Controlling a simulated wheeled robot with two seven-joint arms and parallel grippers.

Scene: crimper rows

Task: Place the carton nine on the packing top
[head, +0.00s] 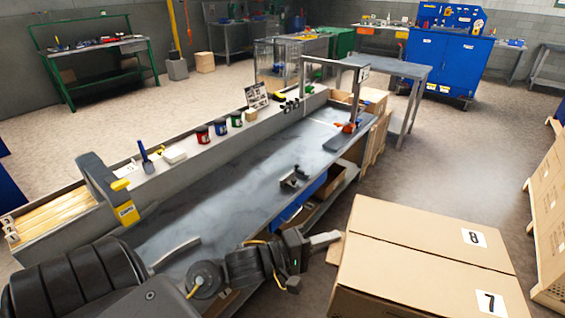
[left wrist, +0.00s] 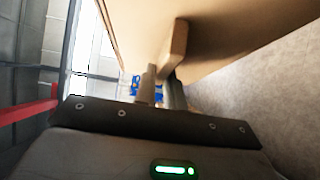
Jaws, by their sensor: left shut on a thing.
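My left gripper (head: 325,238) is beside the left side of the big cardboard stack, low in the head view. It is shut on a narrow tan piece (head: 335,252), mostly hidden behind the fingers. The piece also shows edge-on in the left wrist view (left wrist: 177,48), at the fingertips. I see no number on it and cannot tell whether it is carton nine. The cardboard carries labels 8 (head: 473,238) and 7 (head: 490,302); no label 9 is readable. The packing top, the long grey bench surface (head: 225,195), lies left of the gripper. My right gripper is out of view.
A grey clamp-like block (head: 293,178) stands on the bench top. A metal frame (head: 335,68) rises at the far end. The middle top is clear.

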